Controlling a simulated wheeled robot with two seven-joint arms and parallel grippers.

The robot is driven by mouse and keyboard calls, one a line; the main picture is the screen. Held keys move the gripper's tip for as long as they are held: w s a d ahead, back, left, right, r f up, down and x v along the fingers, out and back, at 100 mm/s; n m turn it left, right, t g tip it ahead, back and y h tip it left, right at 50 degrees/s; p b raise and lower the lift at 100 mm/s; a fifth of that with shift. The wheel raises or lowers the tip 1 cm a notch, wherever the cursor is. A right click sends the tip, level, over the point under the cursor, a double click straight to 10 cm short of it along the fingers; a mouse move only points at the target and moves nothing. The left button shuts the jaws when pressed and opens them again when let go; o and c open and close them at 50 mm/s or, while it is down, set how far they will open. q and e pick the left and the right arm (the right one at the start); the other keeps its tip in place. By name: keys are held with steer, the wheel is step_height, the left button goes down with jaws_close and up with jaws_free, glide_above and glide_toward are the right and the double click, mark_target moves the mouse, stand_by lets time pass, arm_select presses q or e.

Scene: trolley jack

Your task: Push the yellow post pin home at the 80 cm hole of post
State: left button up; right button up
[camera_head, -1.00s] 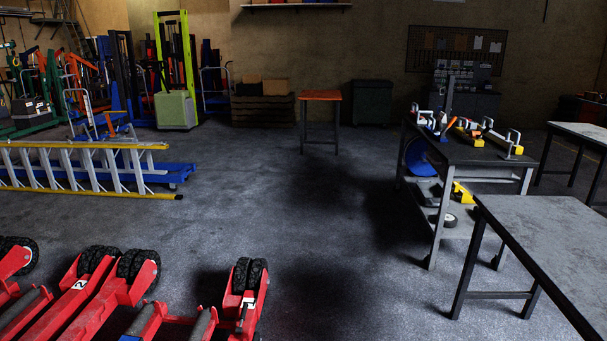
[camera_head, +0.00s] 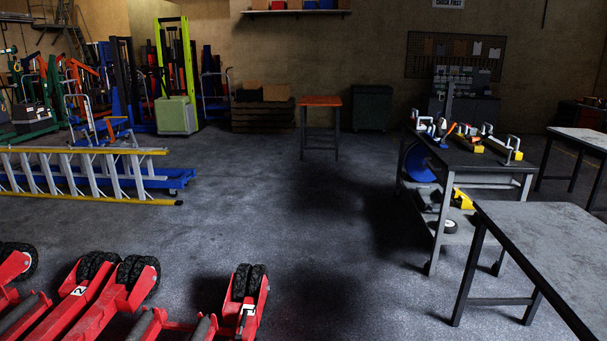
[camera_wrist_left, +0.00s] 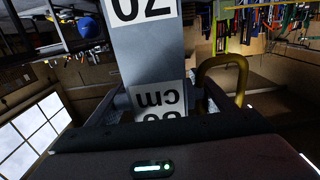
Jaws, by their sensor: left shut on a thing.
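The grey post (camera_wrist_left: 150,50) stands in the middle of the left wrist view, with white number labels; the label nearest my gripper shows "cm" upside down, its number partly hidden. The yellow post pin (camera_wrist_left: 240,72) shows as a thick loop handle at the right side of the post. My left gripper (camera_wrist_left: 160,105) has its dark fingers on either side of the post, the right one by the loop, and it is shut on the pin. The pin's shaft and the hole are hidden. Neither gripper shows in the head view.
In the head view, red trolley jacks (camera_head: 125,285) lie at front left and a ladder (camera_head: 85,175) lies behind them. A tool trolley (camera_head: 465,160) and a grey table (camera_head: 545,235) stand on the right. The middle floor is clear.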

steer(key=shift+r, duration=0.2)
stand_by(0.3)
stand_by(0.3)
arm_select(q)
steer(key=o, duration=1.5)
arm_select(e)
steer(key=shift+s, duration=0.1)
arm_select(q)
steer(key=s, duration=0.5)
steer(key=s+a+b, duration=0.1)
steer(key=s, duration=0.5)
steer(key=s+b, duration=0.1)
steer(key=s, duration=0.5)
steer(key=shift+s+a, duration=0.2)
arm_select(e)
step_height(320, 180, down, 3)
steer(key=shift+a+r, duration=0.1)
